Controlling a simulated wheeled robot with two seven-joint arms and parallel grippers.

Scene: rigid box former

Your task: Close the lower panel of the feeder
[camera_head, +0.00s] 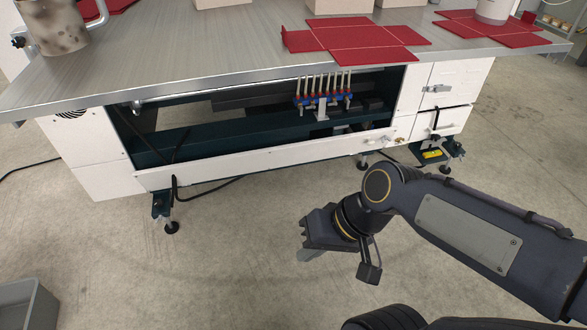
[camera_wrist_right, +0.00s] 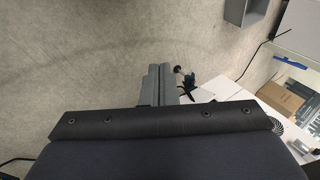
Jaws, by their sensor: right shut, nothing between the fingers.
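The feeder (camera_head: 98,150) is a white cabinet under a grey metal tabletop in the head view. Its long front opening shows a dark interior with a blue valve block (camera_head: 322,100) and cables. A white strip, seemingly the lower panel (camera_head: 270,160), runs along the bottom of the opening; how far it is swung out I cannot tell. My right gripper (camera_head: 307,252) is shut and empty, in front of the feeder and apart from it, above the floor. Its closed fingers also show in the right wrist view (camera_wrist_right: 159,85). My left gripper is out of view.
Red flat box blanks (camera_head: 350,42) lie on the tabletop (camera_head: 215,62). Adjustable feet (camera_head: 165,205) stand under the cabinet. A grey bin (camera_head: 28,305) is on the floor at lower left. A cardboard box (camera_wrist_right: 281,99) shows in the wrist view. The floor before the feeder is clear.

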